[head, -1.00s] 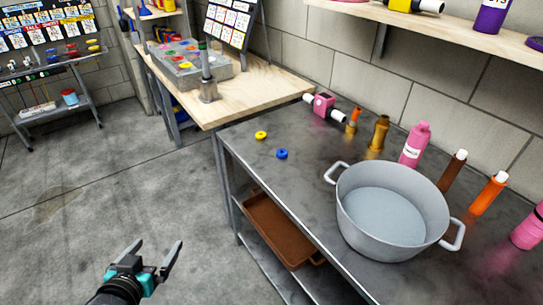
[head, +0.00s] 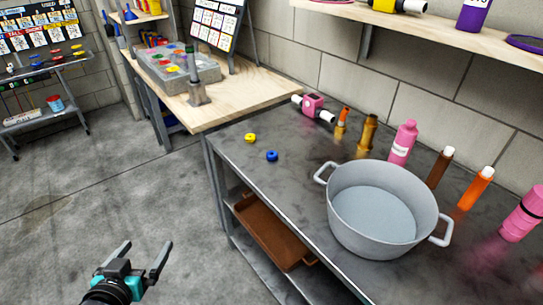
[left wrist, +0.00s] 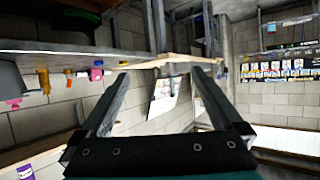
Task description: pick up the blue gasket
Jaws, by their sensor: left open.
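The blue gasket (head: 271,156) lies flat on the grey metal table (head: 300,185), near its left edge in the head view. A yellow gasket (head: 250,138) lies just behind and left of it. My left gripper (head: 146,255) is open and empty over the floor, left of the table and well apart from the gasket. My right gripper is not in view.
A large grey pot (head: 385,205) stands on the table right of the gaskets. Behind it are bottles, including a pink bottle (head: 403,142), and a pink device (head: 313,105). A wooden bench (head: 250,95) adjoins the far end. A brown tray (head: 270,232) sits on the lower shelf.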

